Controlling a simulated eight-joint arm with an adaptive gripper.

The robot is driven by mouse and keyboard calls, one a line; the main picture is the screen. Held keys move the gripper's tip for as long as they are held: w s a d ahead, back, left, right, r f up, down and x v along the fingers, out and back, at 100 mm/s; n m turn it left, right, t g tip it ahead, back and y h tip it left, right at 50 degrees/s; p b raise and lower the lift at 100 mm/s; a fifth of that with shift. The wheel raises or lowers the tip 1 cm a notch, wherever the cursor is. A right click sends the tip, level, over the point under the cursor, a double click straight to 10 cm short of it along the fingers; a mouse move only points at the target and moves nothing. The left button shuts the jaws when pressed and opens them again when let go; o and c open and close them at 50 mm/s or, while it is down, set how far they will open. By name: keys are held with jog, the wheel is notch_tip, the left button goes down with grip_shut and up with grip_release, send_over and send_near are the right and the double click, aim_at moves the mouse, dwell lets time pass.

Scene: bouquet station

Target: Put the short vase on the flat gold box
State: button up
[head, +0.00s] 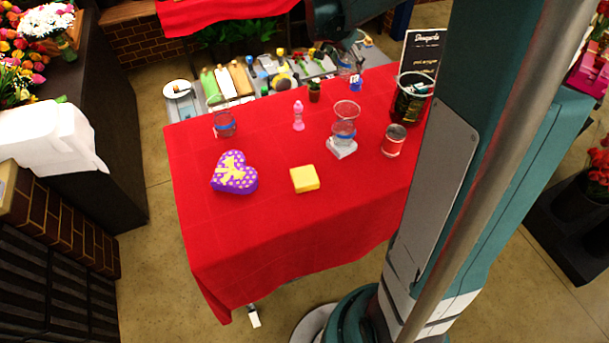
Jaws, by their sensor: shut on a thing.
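The flat gold box (304,178) is a yellow, low box lying on the red tablecloth near the middle of the table. My gripper (346,50) is dark and small at the top of the head view, near the table's back edge. It is shut on a clear glass vase (346,70), which seems to be the short vase. The fingers and the vase's upper part are hard to make out. A taller clear vase (345,122) with a blue band stands on a white block (342,148). Another clear vase with a blue band (223,124) stands at the back left.
A purple heart-shaped box (234,173) lies left of the gold box. The red cloth (270,240) in front is clear.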

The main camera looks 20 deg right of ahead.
jog(key=s+a, duration=0.8)
jog(key=a, duration=0.6)
jog(key=p, duration=0.1)
send_over(305, 176)
jog(key=shift+w+f, duration=0.1)
jog(key=shift+f, duration=2.5)
jog(key=shift+f, duration=0.1)
notch_tip(305, 176, down, 6)
jog(key=shift+f, duration=0.2)
jog(key=shift+f+b, duration=0.35)
jog(key=shift+f, duration=1.4)
jog(key=shift+f, duration=0.1)
